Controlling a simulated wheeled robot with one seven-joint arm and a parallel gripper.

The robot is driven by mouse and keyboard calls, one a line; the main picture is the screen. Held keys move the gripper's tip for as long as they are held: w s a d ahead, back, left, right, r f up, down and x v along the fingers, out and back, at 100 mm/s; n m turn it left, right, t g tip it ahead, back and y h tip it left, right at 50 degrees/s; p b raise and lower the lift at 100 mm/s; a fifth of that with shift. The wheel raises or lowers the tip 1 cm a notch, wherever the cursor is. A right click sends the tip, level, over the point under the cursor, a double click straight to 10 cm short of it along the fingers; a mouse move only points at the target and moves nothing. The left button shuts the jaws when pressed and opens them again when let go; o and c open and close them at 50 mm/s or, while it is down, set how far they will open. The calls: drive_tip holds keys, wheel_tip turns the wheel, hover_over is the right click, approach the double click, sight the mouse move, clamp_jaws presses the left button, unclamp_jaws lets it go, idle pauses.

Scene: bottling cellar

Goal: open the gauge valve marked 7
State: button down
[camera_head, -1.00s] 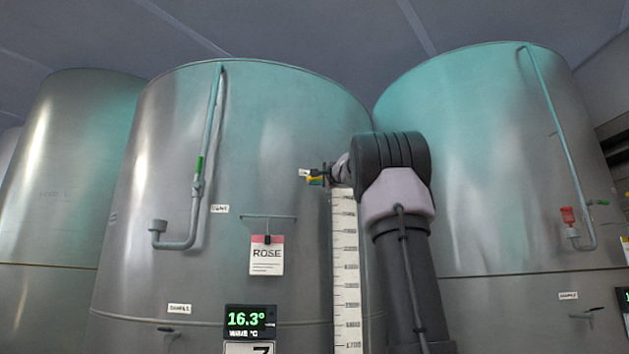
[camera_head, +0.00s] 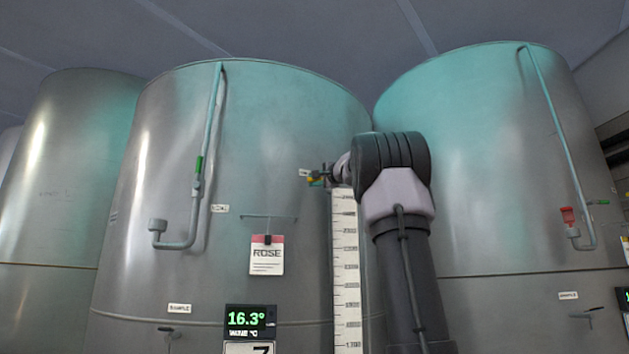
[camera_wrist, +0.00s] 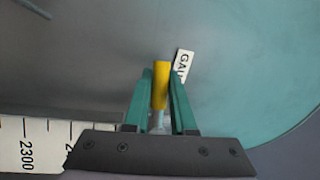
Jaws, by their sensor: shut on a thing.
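The gauge valve's yellow handle (camera_wrist: 161,84) sits between the two green fingers of my gripper (camera_wrist: 160,100) in the wrist view. The fingers are shut on it. In the head view my gripper (camera_head: 322,177) is at the upper right of the middle tank (camera_head: 270,130), just above the gauge scale (camera_head: 345,270). A little yellow shows there, but the valve is small and partly hidden by the gripper. A white label (camera_wrist: 182,66) beside the handle reads "GA", the rest hidden behind a finger. A partly cut-off 7 plate (camera_head: 262,348) is on this tank.
A pipe with a green-handled valve (camera_head: 198,165) runs down the tank's left side. A ROSE card (camera_head: 266,256) hangs from a small bar, above a green 16.3° display (camera_head: 250,320). Another tank (camera_head: 490,190) stands close on the right, behind my arm.

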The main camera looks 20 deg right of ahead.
drive_tip(key=f+n+g, duration=0.1)
drive_tip(key=n, duration=0.1)
drive_tip(key=f+n, duration=0.1)
drive_tip(key=d+f+n+g, duration=0.1)
drive_tip(key=n, duration=0.1)
drive_tip(key=shift+s+n+g, duration=0.1)
drive_tip(key=shift+n+g, duration=0.2)
drive_tip(key=shift+s+d+f+n+g+h, duration=0.2)
drive_tip(key=shift+d+f+n+g, duration=0.3)
drive_tip(key=shift+n, duration=0.55)
drive_tip(key=shift+s+d+f+n+g+h, duration=0.1)
drive_tip(key=shift+d+f+n+g+h, duration=0.3)
drive_tip(key=shift+n, duration=0.65)
drive_tip(key=c, duration=0.8)
unclamp_jaws()
drive_tip(key=shift+o, duration=0.2)
